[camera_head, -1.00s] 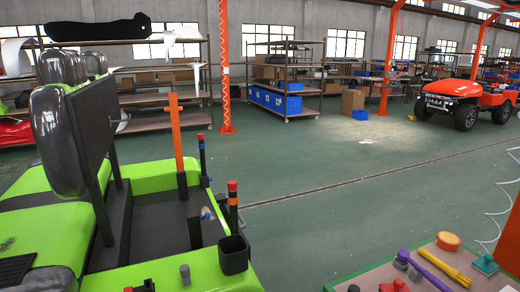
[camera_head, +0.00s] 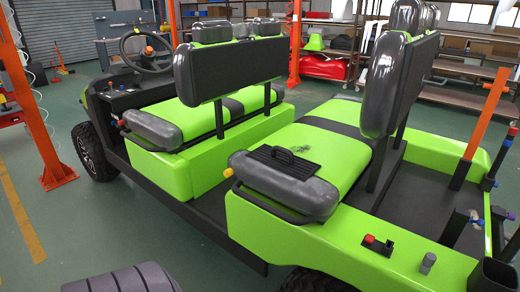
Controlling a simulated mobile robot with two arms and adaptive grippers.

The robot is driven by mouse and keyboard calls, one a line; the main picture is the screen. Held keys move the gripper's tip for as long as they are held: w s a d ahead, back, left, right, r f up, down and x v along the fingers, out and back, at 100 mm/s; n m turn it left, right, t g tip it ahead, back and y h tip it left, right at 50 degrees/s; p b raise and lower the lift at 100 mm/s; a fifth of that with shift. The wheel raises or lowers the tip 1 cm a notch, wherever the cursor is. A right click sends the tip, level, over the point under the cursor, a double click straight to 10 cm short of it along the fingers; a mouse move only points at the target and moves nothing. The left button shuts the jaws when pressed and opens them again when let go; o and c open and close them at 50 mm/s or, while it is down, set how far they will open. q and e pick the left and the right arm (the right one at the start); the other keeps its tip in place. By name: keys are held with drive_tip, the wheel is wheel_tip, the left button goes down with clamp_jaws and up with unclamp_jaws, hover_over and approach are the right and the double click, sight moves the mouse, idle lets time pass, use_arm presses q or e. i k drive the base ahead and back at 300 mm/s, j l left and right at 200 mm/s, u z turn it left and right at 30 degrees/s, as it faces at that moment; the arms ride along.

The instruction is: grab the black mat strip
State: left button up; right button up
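A small black ribbed piece (camera_head: 284,159) that looks like the mat strip lies on the rear green seat of the cart, at the edge beside the grey armrest. A raised loop shows on its near left part. The green cart (camera_head: 330,239) fills most of the view. Neither of my grippers is in view, so I cannot tell their state or what they hold.
A grey padded armrest (camera_head: 284,189) with a dark rail lies just in front of the black piece. Tall grey seat backs (camera_head: 400,82) and an orange upright bar (camera_head: 486,121) rise to the right. Green floor (camera_head: 130,221) is open at left. A dark ribbed shape (camera_head: 122,279) shows at the bottom.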

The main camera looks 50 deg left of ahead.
sight(282, 160)
drive_tip(key=u, duration=1.45)
